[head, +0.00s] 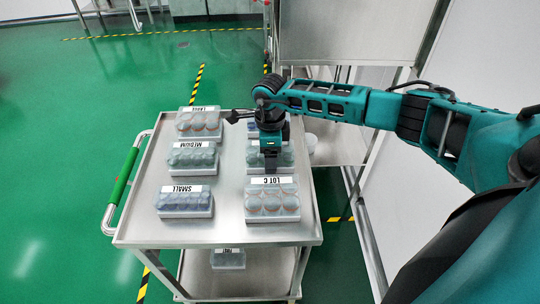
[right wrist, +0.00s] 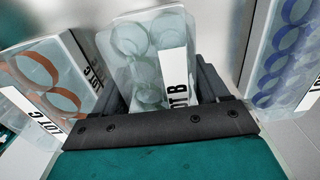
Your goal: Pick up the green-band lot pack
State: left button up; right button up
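The lot pack labelled LOT B (right wrist: 150,55) is a clear tray of round cups with pale, greenish-grey bands. It stands in the middle of the right wrist view. In the head view the same pack (head: 287,157) is in the right column of the cart, partly hidden by my right arm. My right gripper (head: 271,168) points down over it. In the right wrist view its dark fingers (right wrist: 165,98) flank the pack on both sides. Whether they press on it cannot be seen. The pack appears still in its row. My left gripper is out of view.
The orange-band LOT C pack (head: 272,204) and the blue-band pack (right wrist: 285,55) are close on either side. LARGE (head: 199,124), MEDIUM (head: 193,158) and SMALL (head: 185,202) packs fill the left column of the steel cart (head: 230,232). A bare strip separates the columns.

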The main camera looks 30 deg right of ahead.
jog(key=c, duration=0.7)
jog(key=shift+r, duration=0.15)
jog(key=shift+c, duration=0.2)
